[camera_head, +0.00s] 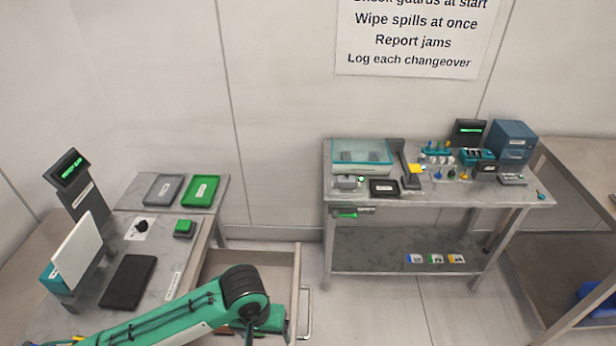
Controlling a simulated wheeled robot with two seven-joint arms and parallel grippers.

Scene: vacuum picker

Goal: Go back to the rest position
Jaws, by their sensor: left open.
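My left arm, green with a dark joint, comes in from the bottom left. It reaches over the front of the left bench (150,260) and an open drawer (250,258). My left gripper (264,326) is at the bottom edge, just beyond the dark joint, in front of or over the drawer. It is partly hidden by the arm and cut by the frame. It is open, and I see nothing held in it. My right gripper is not in view.
The left bench holds a screen (68,168), a white panel (78,252), a black pad (128,282), a grey tray (164,189) and a green tray (202,190). A steel work table (350,228) with equipment stands at the back wall. Another table (585,180) is at right. Floor between is clear.

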